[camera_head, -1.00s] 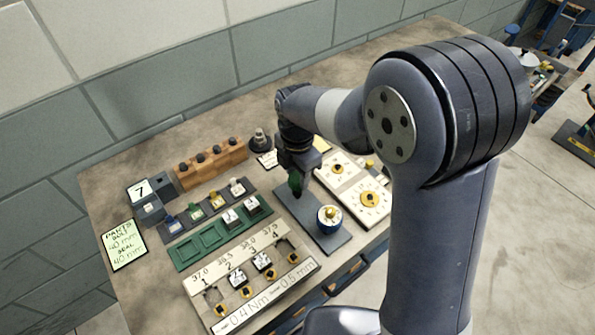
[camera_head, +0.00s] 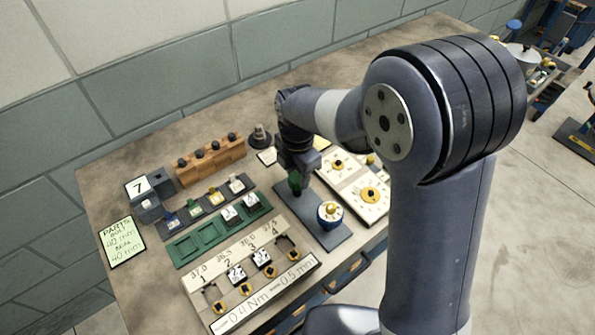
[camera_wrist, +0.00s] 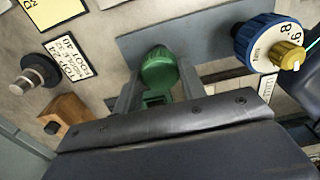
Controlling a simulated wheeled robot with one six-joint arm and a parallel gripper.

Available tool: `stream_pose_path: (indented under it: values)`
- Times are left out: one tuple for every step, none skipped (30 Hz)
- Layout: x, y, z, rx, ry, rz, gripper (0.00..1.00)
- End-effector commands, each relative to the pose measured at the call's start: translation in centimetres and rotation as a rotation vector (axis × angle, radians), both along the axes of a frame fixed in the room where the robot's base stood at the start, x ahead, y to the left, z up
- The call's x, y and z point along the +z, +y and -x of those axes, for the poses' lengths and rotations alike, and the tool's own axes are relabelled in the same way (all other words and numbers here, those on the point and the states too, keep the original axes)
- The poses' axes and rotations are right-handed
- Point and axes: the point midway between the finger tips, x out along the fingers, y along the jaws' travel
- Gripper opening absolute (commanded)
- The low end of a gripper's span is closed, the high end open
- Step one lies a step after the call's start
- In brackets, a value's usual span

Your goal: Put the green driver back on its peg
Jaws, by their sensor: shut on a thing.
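My gripper (camera_head: 296,181) is shut on the green driver (camera_head: 294,187), over the far end of a dark grey plate (camera_head: 322,235). In the wrist view the green driver (camera_wrist: 158,70) sits between the two grey fingers of my gripper (camera_wrist: 158,84), with its rounded ribbed end showing. The rest of the driver is hidden by my gripper. I cannot make out the peg, nor tell whether the driver touches the plate.
A blue dial with a yellow knob (camera_head: 330,213) stands on the plate's near end. A wooden block with dark knobs (camera_head: 210,160), a green tray (camera_head: 200,243) and a numbered board (camera_head: 250,275) lie to the left. White cards with yellow parts (camera_head: 367,196) lie to the right.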

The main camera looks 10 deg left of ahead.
Motion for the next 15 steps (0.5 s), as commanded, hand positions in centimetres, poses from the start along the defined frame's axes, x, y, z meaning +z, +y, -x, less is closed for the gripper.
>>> stream_pose_path:
  values:
    - [0.03,0.01,-0.01,0.0,0.0,0.0,0.1]
    - [0.03,0.01,-0.01,0.0,0.0,0.0,0.1]
    - [0.03,0.01,-0.01,0.0,0.0,0.0,0.4]
    - [0.03,0.01,-0.01,0.0,0.0,0.0,0.42]
    - [0.03,0.01,-0.01,0.0,0.0,0.0,0.45]
    - [0.03,0.01,-0.01,0.0,0.0,0.0,0.48]
    - [0.03,0.01,-0.01,0.0,0.0,0.0,0.5]
    - [0.03,0.01,-0.01,0.0,0.0,0.0,0.53]
    - [0.03,0.01,-0.01,0.0,0.0,0.0,0.56]
    - [0.03,0.0,0.0,0.0,0.0,0.0,0.59]
    - [0.03,0.0,0.0,0.0,0.0,0.0,0.61]
    - [0.02,0.0,0.0,0.0,0.0,0.0,0.64]
    - [0.02,0.0,0.0,0.0,0.0,0.0,0.64]
    - [0.02,0.0,0.0,0.0,0.0,0.0,0.64]
    - [0.02,0.0,0.0,0.0,0.0,0.0,0.64]
